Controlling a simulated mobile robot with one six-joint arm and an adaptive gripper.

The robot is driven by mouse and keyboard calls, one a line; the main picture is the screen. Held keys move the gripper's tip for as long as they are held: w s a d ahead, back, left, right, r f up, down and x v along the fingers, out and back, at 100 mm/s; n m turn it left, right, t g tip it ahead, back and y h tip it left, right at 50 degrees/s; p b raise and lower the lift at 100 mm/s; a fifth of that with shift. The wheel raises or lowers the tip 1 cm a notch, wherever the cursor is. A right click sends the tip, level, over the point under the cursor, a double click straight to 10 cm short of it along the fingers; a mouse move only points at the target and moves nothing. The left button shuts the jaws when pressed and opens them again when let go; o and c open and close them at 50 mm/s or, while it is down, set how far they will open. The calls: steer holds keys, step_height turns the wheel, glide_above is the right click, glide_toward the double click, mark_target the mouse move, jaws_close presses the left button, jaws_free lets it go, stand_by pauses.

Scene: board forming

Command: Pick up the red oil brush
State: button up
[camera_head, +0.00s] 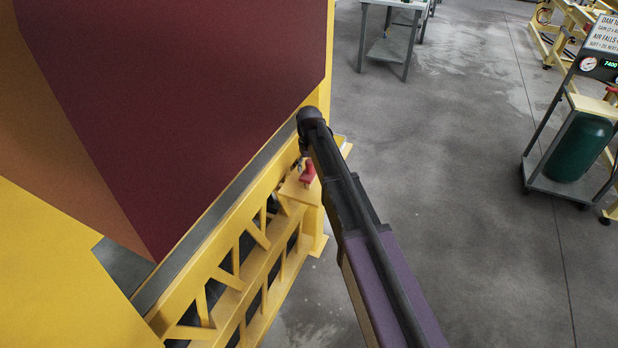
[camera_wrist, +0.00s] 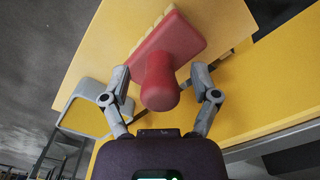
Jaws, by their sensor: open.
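The red oil brush (camera_head: 308,172) rests on a small yellow ledge (camera_head: 297,192) at the end of the yellow machine frame, beside my arm. In the wrist view the brush (camera_wrist: 160,82) shows its rounded handle end toward me, with a flat red block and pale bristles behind it. My gripper (camera_wrist: 161,90) is open, with one finger on each side of the handle. Gaps show between the fingers and the handle, so I see no grip on it. In the head view my arm hides most of the gripper.
A large dark red and yellow machine body (camera_head: 180,90) fills the left. A yellow lattice beam (camera_head: 225,275) runs below it. A grey table (camera_head: 388,45) and a cart with a green tank (camera_head: 575,145) stand farther off. The grey floor between is clear.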

jaws_close()
stand_by(0.3)
steer(key=shift+r, duration=0.1)
step_height(320, 180, up, 3)
steer(key=p, duration=0.2)
steer(key=shift+f+p, duration=0.2)
steer(key=shift+p, duration=0.2)
steer(key=s+d+r+p, duration=0.1)
steer(key=s+d, duration=0.1)
steer(key=s, duration=0.5)
steer(key=s+d+r+p, duration=0.1)
steer(key=s+d, duration=0.2)
steer(key=s, duration=0.5)
steer(key=shift+s+r, duration=0.1)
